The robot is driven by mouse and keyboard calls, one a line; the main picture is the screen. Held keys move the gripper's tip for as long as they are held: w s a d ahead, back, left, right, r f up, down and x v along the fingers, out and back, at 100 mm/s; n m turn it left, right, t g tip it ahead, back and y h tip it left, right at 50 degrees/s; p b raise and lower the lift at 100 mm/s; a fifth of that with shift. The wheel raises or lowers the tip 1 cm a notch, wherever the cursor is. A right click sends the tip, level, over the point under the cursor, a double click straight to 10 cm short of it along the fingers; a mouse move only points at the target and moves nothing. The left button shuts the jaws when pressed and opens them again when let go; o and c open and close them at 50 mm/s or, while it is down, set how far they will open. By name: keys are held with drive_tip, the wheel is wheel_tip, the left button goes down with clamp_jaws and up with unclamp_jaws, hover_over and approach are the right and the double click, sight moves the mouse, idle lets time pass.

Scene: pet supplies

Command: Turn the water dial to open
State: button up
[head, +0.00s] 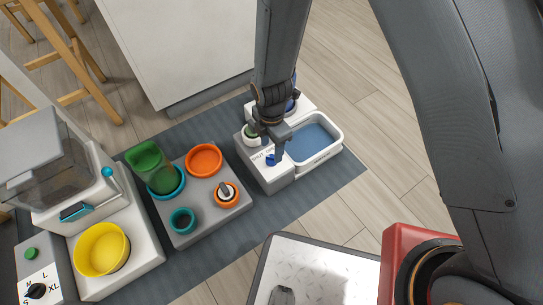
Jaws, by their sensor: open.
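The water dial is a small blue knob (271,160) on the front of a white and grey water unit (280,180), with dark lettering beside it that I cannot read clearly. A white-rimmed basin (338,146) with blue inside adjoins the unit on the right. My gripper (269,140) points down over the unit, just above and behind the dial in the picture. It is open, with nothing seen between its fingers. I cannot tell whether a finger touches the dial. The arm hides part of the unit's back.
A grey stand (208,216) left of the unit holds an orange bowl (204,159), teal bowls and a green container (147,160). A feeder with a yellow bowl (101,249) stands farther left. A white cabinet (175,50) is behind. Wooden floor is clear at right.

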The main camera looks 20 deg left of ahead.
sight(272, 157)
wheel_tip(272, 157, down, 5)
drive_tip(key=shift+f+b, duration=0.15)
drive_tip(key=shift+b, duration=0.9)
drive_tip(key=c, duration=1)
drive_tip(key=shift+c, duration=0.2)
drive_tip(key=shift+p, duration=0.3)
drive_tip(key=m+p, duration=0.3)
drive_tip(key=p, duration=0.1)
drive_tip(key=shift+s+r+m, duration=0.1)
drive_tip(key=shift+r+m, duration=0.1)
drive_tip(key=shift+m, duration=0.2)
drive_tip(key=m+p, duration=0.4)
drive_tip(key=shift+m, duration=0.3)
drive_tip(key=m+p, duration=0.4)
drive_tip(key=m, duration=0.1)
drive_tip(key=shift+w+f+m+p, duration=0.1)
drive_tip(key=shift+w+m+p, duration=0.1)
drive_tip(key=shift+m+p, duration=1.6)
drive_tip(key=shift+m+b, duration=0.5)
drive_tip(key=shift+m, duration=0.2)
